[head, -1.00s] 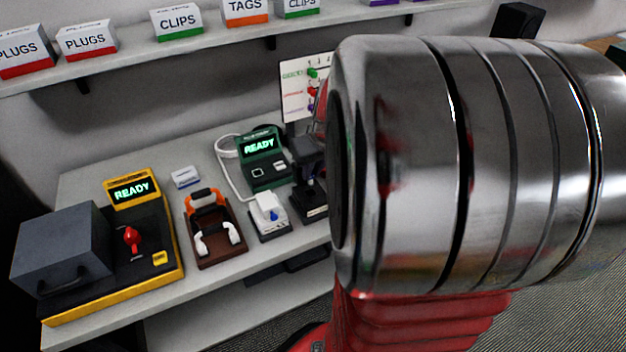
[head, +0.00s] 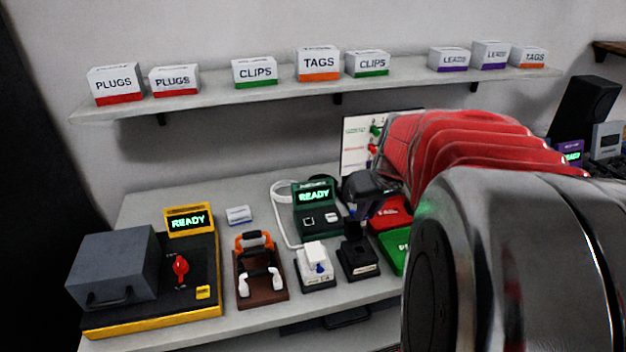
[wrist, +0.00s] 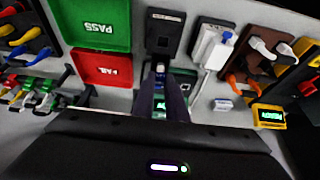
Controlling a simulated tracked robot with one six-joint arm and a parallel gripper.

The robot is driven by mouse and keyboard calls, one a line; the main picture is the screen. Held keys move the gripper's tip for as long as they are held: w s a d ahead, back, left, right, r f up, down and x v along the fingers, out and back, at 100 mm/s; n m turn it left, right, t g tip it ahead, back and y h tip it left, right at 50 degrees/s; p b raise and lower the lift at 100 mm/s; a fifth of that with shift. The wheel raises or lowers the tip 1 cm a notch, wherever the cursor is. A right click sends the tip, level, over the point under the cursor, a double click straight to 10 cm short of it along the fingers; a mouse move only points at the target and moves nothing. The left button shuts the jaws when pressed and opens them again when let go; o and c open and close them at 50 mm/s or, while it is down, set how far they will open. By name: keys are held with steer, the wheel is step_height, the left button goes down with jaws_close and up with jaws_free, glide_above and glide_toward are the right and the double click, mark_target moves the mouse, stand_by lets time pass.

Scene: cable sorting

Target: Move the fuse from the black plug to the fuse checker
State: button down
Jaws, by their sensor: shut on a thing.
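My gripper (wrist: 163,82) is shut on a small pale piece, which I take to be the fuse (wrist: 160,69), at its fingertips. In the head view my gripper (head: 366,196) is a dark shape above the bench, and the fuse cannot be made out there. The black plug (wrist: 164,42) sits in its dark holder, beyond the fingertips in the wrist view; the holder (head: 358,262) shows below my gripper in the head view. The green device reading READY, apparently the fuse checker (head: 317,210), stands left of my gripper. In the wrist view the fingers partly cover it (wrist: 184,86).
A white plug on a stand (head: 315,266), a brown rack (head: 262,290) and a yellow-black machine (head: 150,315) stand to the left. Red (wrist: 101,68) and green (wrist: 100,28) trays are close on the other side. A white cable loops beside the checker. My arm hides the right bench.

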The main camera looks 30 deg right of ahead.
steer(key=shift+r, duration=1.5)
steer(key=shift+s, duration=0.1)
